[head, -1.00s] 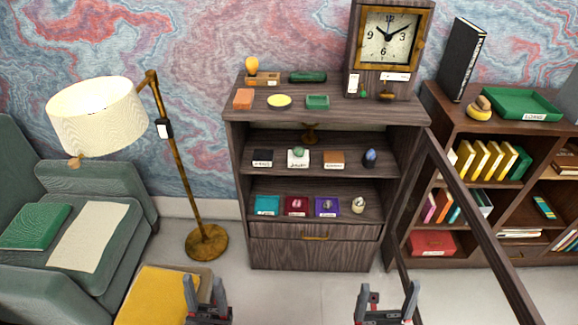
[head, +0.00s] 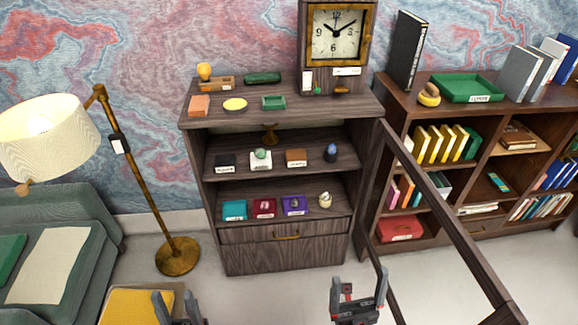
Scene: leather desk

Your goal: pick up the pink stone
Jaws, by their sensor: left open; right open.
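A small pinkish stone (head: 264,205) appears to sit on a dark red pad on the lower shelf of the dark wooden cabinet (head: 284,260). It is too small to make out clearly. A teal pad (head: 235,210) lies left of it, and a purple pad (head: 294,206) with a small stone lies right of it. My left gripper (head: 178,303) is open and empty at the bottom edge, low and left of the cabinet. My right gripper (head: 358,284) is open and empty, in front of the cabinet's lower right side. Neither touches the stone.
A framed cabinet door (head: 447,226) stands open to the right, close to my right gripper. A floor lamp (head: 176,256) and green armchair (head: 85,235) stand left. A bookcase (head: 392,248) stands right. A yellow-topped item (head: 137,308) is beside my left gripper.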

